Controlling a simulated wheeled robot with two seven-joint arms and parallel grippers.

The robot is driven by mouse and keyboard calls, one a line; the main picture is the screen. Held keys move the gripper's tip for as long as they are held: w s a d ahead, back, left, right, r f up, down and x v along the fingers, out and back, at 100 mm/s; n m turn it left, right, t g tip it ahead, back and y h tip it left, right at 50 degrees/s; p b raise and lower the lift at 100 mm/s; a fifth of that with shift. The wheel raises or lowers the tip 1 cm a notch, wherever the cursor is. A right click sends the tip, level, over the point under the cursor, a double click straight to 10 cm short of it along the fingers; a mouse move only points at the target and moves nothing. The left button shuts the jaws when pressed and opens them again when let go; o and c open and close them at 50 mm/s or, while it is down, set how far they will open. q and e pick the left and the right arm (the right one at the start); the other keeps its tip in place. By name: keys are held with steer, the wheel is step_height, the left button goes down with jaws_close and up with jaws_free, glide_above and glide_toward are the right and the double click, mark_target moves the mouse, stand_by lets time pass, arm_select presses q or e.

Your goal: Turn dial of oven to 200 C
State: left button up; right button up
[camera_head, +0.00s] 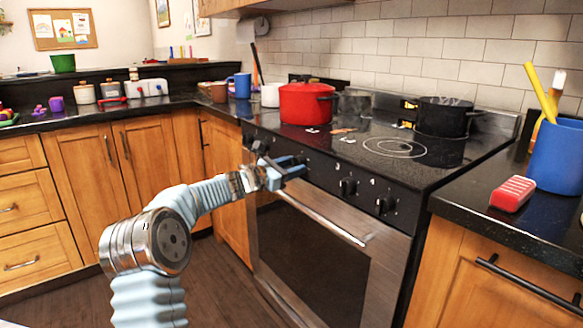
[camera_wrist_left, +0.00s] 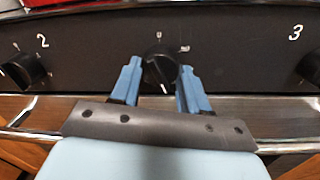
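The oven (camera_head: 315,255) has a black front panel with several black dials. In the left wrist view, one dial (camera_wrist_left: 161,66) sits at the middle between the labels 2 and 3, with a white pointer line toward the bottom and small, unreadable marks around it. My left gripper (camera_head: 290,165) is at the panel, and its two blue fingers stand on either side of this dial in the left wrist view (camera_wrist_left: 160,80). The fingers are apart, with a gap at the left; whether the right finger touches the dial I cannot tell. My right gripper is in neither view.
Neighbouring dials stand left (camera_wrist_left: 28,69) and right (camera_wrist_left: 312,68). The oven handle (camera_head: 318,216) runs below the panel. A red pot (camera_head: 305,104) and a black pot (camera_head: 443,118) stand on the stove. A red-and-white block (camera_head: 512,193) lies on the right counter.

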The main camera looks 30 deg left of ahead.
arm_select(q)
steer(key=c, duration=0.5)
steer(key=shift+o, duration=0.2)
steer(key=shift+a+f+m+h+b, duration=0.1)
steer(key=shift+m+h+b, duration=0.2)
steer(key=shift+m+b, duration=5.05)
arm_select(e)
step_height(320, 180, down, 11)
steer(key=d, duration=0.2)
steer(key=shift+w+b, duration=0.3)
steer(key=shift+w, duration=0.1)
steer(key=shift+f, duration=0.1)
arm_select(q)
steer(key=o, duration=1.1)
steer(key=shift+c, duration=0.2)
